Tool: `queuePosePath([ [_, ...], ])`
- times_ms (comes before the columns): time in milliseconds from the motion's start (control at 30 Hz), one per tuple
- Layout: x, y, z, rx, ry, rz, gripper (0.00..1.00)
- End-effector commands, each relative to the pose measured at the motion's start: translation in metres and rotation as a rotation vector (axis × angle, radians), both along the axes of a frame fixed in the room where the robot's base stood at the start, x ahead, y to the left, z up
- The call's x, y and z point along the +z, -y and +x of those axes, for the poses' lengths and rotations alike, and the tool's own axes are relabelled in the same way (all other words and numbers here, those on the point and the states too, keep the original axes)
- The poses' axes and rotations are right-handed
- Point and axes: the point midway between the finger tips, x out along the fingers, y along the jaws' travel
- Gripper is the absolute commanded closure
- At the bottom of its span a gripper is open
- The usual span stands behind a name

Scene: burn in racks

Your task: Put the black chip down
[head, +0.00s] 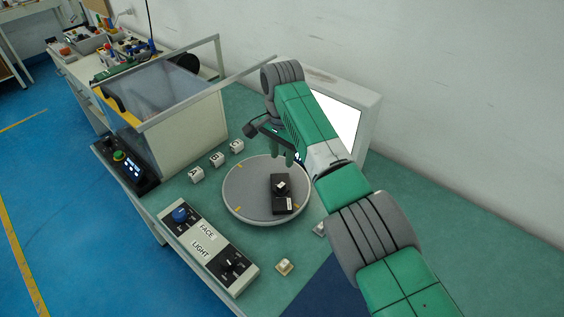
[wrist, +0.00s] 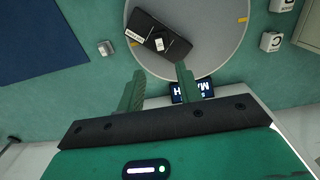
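The black chip (head: 281,193) lies on the round grey turntable (head: 240,192), right of its middle. In the wrist view the chip (wrist: 150,30) is a long black block with a white label at one end and a small white square on top. It rests on the turntable (wrist: 215,45) near the rim. My gripper (head: 284,154) is above the turntable's far side. In the wrist view my gripper (wrist: 160,69) has its two green fingers apart with nothing between them. The chip is beyond the fingertips, apart from them.
Lettered white cubes (head: 217,159) stand left of the turntable. A FACE/LIGHT control panel (head: 208,246) lies in front, and a small beige block (head: 284,267) sits near it. A clear-walled box (head: 165,100) stands behind left; a white-framed screen (head: 345,115) stands behind my arm.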

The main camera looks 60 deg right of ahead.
Motion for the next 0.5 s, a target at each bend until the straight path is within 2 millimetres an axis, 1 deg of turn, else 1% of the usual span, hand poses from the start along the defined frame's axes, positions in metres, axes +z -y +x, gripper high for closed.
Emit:
queuePosePath([
  [33, 0.0066, -0.0002, 0.0002, 0.000, 0.000, 0.001, 0.65],
  [100, 0.0101, -0.0002, 0.0002, 0.000, 0.000, 0.001, 0.65],
  [500, 0.0107, -0.0001, 0.0000, 0.000, 0.000, 0.001, 0.65],
])
